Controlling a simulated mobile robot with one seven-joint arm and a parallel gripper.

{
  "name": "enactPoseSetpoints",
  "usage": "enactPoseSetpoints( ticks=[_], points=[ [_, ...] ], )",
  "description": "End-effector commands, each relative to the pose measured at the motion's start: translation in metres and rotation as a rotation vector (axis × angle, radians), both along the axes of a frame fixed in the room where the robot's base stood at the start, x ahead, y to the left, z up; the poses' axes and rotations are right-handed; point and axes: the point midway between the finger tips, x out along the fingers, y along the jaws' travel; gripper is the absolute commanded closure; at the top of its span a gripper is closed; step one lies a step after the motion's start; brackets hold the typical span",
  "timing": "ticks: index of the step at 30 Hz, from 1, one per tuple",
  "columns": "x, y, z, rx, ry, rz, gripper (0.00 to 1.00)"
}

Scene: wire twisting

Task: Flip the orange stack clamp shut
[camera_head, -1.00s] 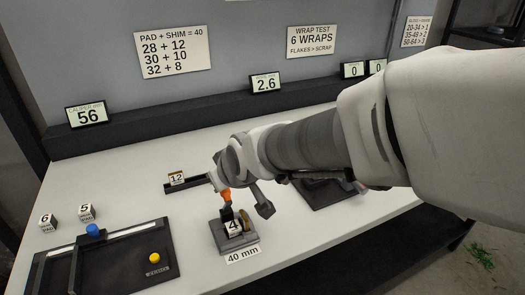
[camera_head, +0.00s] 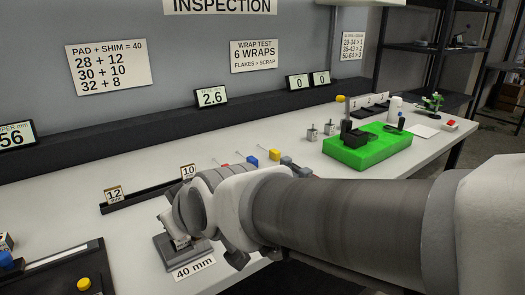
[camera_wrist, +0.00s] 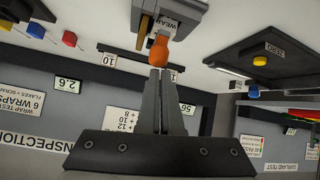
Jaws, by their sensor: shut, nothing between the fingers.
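The orange clamp handle (camera_wrist: 158,48) shows in the wrist view, sticking out from the grey stack fixture (camera_wrist: 185,12). My gripper (camera_wrist: 159,72) is shut and empty, its fingertips right at the rounded end of the handle. I cannot tell whether they touch it. In the head view the fixture's dark base (camera_head: 166,253) sits behind the 40 mm label (camera_head: 194,268). My arm hides the orange handle and most of the stack there, so the clamp's angle is unclear.
A dark rail with the 12 block (camera_head: 114,193) and the 10 block (camera_head: 188,171) lies behind the fixture. A black tray (camera_head: 60,285) with a yellow knob is at the left. A green box (camera_head: 366,150) stands farther right on the white bench.

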Motion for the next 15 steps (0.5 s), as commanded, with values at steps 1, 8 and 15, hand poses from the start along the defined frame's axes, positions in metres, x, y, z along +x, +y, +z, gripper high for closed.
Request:
enactPoseSetpoints(
  ticks=[1, 8, 15],
  points=[
    [-0.0033, -0.0037, -0.0130, -0.017, 0.019, -0.001, 1.00],
    [-0.0048, -0.0057, -0.0202, -0.022, 0.026, -0.001, 1.00],
    [-0.0046, -0.0061, -0.0222, -0.024, 0.028, -0.002, 1.00]
  ],
)
